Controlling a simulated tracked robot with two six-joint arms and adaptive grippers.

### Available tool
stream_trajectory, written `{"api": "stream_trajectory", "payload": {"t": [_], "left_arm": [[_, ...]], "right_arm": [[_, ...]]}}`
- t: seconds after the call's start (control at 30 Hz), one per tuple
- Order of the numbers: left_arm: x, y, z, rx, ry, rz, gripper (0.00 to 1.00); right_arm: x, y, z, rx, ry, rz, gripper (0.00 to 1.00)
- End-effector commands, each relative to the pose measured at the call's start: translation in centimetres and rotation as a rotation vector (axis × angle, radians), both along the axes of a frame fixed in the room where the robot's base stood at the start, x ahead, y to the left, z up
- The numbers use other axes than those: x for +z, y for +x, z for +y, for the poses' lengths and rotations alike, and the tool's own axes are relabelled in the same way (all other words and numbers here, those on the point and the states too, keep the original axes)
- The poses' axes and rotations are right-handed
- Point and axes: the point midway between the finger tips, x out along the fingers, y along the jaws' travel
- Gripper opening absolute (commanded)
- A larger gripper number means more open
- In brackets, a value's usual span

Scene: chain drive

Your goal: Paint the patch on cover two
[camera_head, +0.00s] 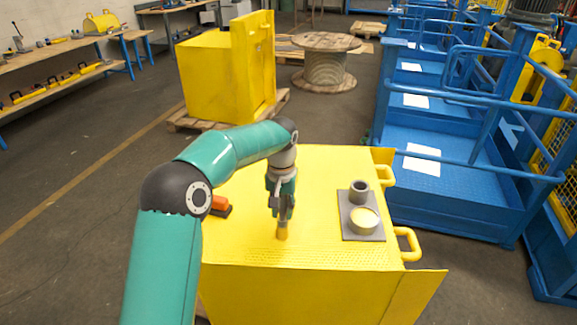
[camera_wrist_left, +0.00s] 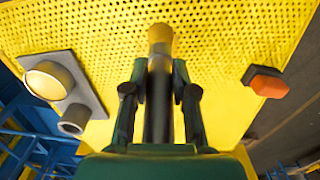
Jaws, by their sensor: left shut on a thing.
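My left gripper (camera_head: 281,207) is shut on a dark-handled brush, seen upright in the head view, with its yellow bristle end (camera_head: 282,233) pointing down at the top of a large yellow cover (camera_head: 320,170). In the left wrist view the brush (camera_wrist_left: 158,105) stands between the two fingers against the perforated yellow top (camera_wrist_left: 240,35). I cannot tell whether the bristles touch the surface. A pot with a pale yellow top (camera_head: 364,220) sits on a grey plate (camera_head: 350,235) at the right of the cover. No distinct patch can be made out. My right gripper is not in view.
A grey open cup (camera_head: 359,191) stands on the same plate. An orange and dark block (camera_head: 219,204) lies on the cover's left side. Yellow handles (camera_head: 408,242) stick out at right. Blue railed platforms (camera_head: 455,190) stand beyond. Another yellow cover (camera_head: 215,80) stands on a pallet behind.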

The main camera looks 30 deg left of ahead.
Motion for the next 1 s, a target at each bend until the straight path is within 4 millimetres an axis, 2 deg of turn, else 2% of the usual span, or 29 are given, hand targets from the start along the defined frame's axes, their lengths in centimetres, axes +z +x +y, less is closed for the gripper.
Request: {"api": "stream_trajectory", "payload": {"t": [0.03,0.4,1.0], "left_arm": [[1.0,0.0,0.0,0.0,0.0,-0.001,0.0],[3.8,0.0,0.1,0.002,0.0,-0.002,0.0],[4.0,-0.3,0.6,0.011,0.0,-0.001,0.0]], "right_arm": [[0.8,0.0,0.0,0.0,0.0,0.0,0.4],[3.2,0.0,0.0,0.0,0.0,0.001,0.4],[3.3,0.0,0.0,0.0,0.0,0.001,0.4]]}}
